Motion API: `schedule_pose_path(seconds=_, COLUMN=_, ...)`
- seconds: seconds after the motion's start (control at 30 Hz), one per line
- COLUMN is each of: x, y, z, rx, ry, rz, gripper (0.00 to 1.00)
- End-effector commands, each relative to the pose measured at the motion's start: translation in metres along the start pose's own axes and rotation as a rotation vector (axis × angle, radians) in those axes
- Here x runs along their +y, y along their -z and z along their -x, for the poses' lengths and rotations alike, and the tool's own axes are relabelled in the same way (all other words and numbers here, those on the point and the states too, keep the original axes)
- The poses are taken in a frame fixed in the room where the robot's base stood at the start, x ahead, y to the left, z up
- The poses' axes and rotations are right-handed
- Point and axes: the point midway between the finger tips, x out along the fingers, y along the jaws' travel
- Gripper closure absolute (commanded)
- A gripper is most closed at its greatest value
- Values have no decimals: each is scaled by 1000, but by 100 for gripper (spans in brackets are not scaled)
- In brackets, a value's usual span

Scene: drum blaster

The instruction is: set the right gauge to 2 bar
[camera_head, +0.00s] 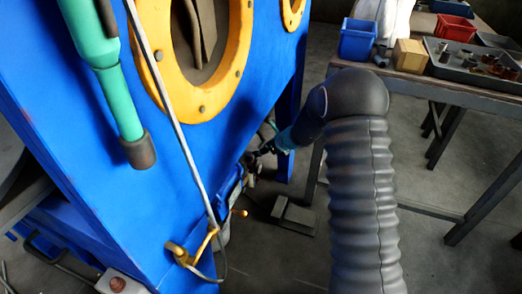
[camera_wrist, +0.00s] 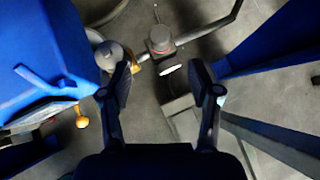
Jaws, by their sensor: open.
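My gripper (camera_wrist: 161,78) is open and empty in the wrist view, its two black fingers spread apart. Just beyond the fingertips, between them, is a grey round-topped fitting (camera_wrist: 160,40) on a pipe. A pale disc (camera_wrist: 170,69), seen nearly edge-on, sits at its near side. It may be the right gauge, but no needle or scale is readable. Left of it, partly behind the left finger, is a grey canister (camera_wrist: 108,55) with a brass part. In the head view my gripper (camera_head: 255,156) is small and dark beside the blue cabinet, and the gauge cannot be made out.
The blue cabinet (camera_head: 150,200) stands close on the left, with yellow-handled valves (camera_head: 180,252) low on its side. A yellow knob (camera_wrist: 81,120) is left of my gripper. A workbench (camera_head: 420,90) with bins stands at right. A grey pedal-like block (camera_head: 295,215) lies on the floor.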

Motion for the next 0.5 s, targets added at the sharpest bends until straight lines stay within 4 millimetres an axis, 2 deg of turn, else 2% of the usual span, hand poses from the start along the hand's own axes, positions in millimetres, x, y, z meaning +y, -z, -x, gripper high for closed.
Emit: schedule_pose_path(seconds=0.5, x=0, y=0, z=0, rx=0, ry=-1, rz=22, gripper=38)
